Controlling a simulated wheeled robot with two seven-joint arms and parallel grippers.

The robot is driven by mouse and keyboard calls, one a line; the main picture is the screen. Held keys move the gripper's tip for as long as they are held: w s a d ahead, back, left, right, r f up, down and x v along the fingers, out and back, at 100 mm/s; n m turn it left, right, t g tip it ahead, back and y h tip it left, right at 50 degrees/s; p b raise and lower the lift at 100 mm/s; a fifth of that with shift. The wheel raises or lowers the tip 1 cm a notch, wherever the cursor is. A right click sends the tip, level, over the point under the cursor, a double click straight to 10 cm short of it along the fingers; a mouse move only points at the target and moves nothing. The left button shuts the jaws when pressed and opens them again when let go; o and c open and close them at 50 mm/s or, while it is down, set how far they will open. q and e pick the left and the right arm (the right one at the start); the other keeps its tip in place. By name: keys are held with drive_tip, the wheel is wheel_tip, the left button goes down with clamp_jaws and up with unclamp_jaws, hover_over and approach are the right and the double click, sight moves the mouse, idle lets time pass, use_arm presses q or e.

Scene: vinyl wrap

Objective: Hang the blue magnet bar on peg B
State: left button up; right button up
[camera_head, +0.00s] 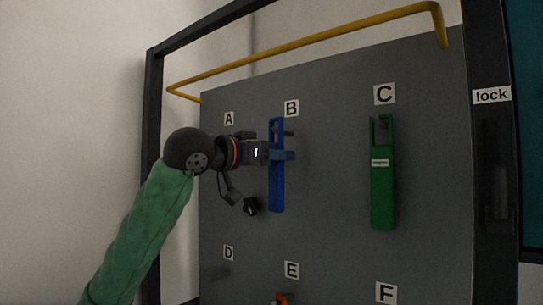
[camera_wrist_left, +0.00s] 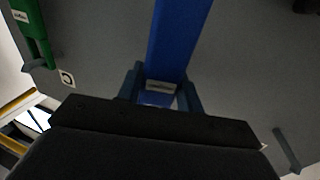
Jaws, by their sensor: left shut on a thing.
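The blue magnet bar (camera_head: 277,188) is upright in the head view, in front of the grey board below label B (camera_head: 291,108). My left gripper (camera_head: 284,155) comes from the left and is shut on the bar's upper half. The bar's top opening is close to peg B (camera_head: 288,133); I cannot tell whether the peg passes through it. In the left wrist view the blue bar (camera_wrist_left: 178,38) runs up from between the fingers (camera_wrist_left: 161,92). My right gripper is not in view.
A green bar (camera_head: 382,188) hangs under label C (camera_head: 384,94). A yellow rail (camera_head: 310,39) crosses the top of the dark frame (camera_head: 154,100). A black knob-like thing (camera_head: 251,206) is below label A (camera_head: 229,118). A bare peg (camera_wrist_left: 287,150) shows in the wrist view.

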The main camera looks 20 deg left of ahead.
use_arm(q)
drive_tip(key=shift+w+d+f, duration=0.25)
drive_tip(key=shift+w+f, duration=0.1)
drive_tip(key=shift+w, duration=0.3)
drive_tip(key=shift+w+d+f, duration=0.2)
drive_tip(key=shift+w+f, duration=0.1)
drive_tip(key=shift+w, duration=0.3)
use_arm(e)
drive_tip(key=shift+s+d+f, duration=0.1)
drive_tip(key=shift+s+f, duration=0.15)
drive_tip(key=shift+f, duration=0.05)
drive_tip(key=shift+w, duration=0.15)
